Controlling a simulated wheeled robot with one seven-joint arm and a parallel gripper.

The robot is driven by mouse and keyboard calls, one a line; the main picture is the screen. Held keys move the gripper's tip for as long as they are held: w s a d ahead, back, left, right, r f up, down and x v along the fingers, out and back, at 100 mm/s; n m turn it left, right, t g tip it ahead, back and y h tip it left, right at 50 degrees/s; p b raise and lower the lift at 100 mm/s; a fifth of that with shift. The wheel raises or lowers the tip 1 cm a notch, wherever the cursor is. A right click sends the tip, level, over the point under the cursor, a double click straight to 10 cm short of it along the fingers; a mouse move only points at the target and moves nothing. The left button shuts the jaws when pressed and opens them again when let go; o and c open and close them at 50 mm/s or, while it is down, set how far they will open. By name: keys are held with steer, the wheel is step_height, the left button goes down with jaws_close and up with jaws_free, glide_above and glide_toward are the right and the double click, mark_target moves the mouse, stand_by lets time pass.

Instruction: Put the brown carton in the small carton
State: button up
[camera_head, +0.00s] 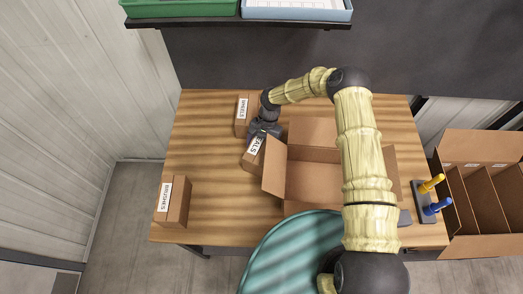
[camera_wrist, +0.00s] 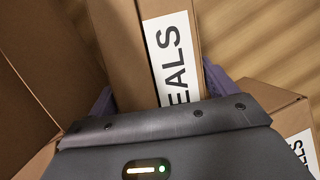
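The brown carton with a white label reading "EALS" (camera_head: 251,158) is left of the open carton, turned at an angle. In the wrist view this brown carton (camera_wrist: 127,50) stands between my fingers, which flank it closely on both sides. My gripper (camera_head: 262,131) is shut on it; its upper end is hidden by the gripper in the head view. I cannot tell whether it is off the table. The small carton (camera_head: 275,171) stands open in the middle of the table, its flaps folded out. My arm covers part of its right side, and its visible inside looks empty.
A labelled carton (camera_head: 242,112) stands just behind my gripper. The "BRUSHES" carton (camera_head: 178,204) is at the table's front left. A teal round top (camera_head: 285,255) is in front. A tool stand (camera_head: 425,207) and a divided carton (camera_head: 458,211) are at right.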

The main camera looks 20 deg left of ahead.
steer(key=c, duration=1.1)
steer(key=shift+w+d+r+b, duration=0.35)
steer(key=shift+w+r+b, duration=1.05)
steer(key=shift+w, duration=0.9)
steer(key=shift+w+d+r+b, duration=0.4)
steer(key=shift+w+r+b, duration=1)
steer(key=shift+w, duration=0.95)
steer(key=shift+w+d+r+b, duration=0.35)
steer(key=shift+w+r+b, duration=1.05)
steer(key=shift+w, duration=0.9)
steer(key=shift+f, duration=0.15)
